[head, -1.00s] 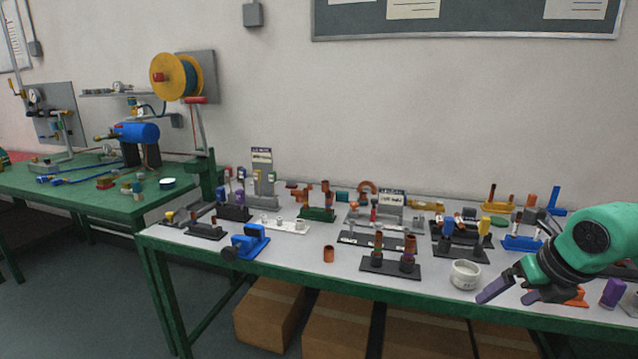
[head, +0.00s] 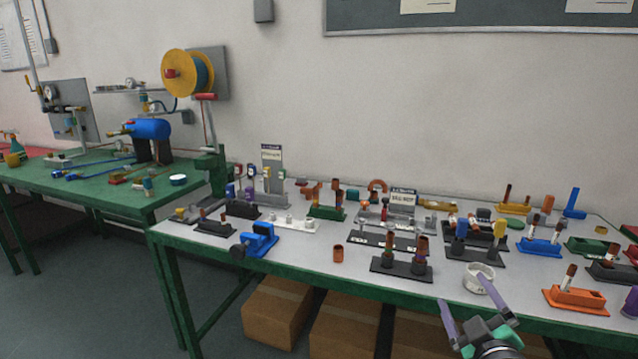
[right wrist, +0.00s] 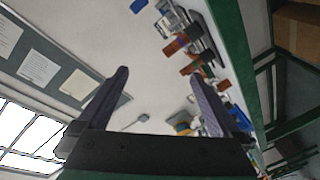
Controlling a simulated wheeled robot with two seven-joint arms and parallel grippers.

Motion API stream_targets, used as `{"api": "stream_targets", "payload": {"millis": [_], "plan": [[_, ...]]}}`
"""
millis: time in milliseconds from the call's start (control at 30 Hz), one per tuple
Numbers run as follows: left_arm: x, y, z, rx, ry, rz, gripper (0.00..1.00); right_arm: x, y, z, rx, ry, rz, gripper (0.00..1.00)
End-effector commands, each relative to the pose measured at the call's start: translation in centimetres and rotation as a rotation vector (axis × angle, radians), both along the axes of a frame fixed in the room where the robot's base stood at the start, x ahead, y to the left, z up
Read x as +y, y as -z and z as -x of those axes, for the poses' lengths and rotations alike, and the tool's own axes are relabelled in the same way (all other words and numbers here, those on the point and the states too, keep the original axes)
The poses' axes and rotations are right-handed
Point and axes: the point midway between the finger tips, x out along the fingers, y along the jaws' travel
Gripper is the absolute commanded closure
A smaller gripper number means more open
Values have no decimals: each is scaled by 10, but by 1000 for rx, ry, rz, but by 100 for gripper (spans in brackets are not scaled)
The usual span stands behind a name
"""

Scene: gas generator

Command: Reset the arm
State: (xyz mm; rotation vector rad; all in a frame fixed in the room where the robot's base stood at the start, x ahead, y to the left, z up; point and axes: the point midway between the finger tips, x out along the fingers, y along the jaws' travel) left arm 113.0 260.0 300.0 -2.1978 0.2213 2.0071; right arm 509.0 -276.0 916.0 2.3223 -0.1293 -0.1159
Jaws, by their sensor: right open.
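My right gripper (head: 480,318) is at the bottom right of the head view, in front of the table's front edge. Its two purple-grey fingers are spread, with nothing held between them. In the right wrist view the same gripper (right wrist: 165,98) shows both fingers apart, with the wall and table items beyond. The fingers lie close to the white cup (head: 480,279); I cannot tell if the right finger touches it. My left gripper is not in view.
The grey table (head: 300,252) holds several small stands, including a black stand (head: 402,268), an orange stand (head: 577,299) and a blue vise (head: 257,240). A copper-coloured cup (head: 338,254) stands near the front edge. A green table (head: 110,200) is at left. Cardboard boxes (head: 277,312) sit below.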

Motion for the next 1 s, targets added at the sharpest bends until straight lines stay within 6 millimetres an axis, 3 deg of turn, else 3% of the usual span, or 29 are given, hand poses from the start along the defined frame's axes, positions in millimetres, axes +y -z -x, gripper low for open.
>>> {"api": "stream_targets", "payload": {"millis": [33, 100, 200, 400, 567, 833, 1000], "plan": [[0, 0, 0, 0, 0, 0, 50, -8, 39, 14, 130, 64, -111, 0], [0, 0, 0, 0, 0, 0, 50, -12, 89, 38, 313, 141, -240, 0], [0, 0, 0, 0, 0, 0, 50, -7, 143, 75, 531, 211, -369, 0], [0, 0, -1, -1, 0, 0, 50, 20, 210, 147, 882, 276, -539, 0], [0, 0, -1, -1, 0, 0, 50, 47, 238, 203, 1126, 290, -636, 0], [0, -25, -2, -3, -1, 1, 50, 50, 318, 196, 1188, 306, -625, 0], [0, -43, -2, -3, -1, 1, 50, 49, 383, 210, 1224, 315, -615, 0]]}}
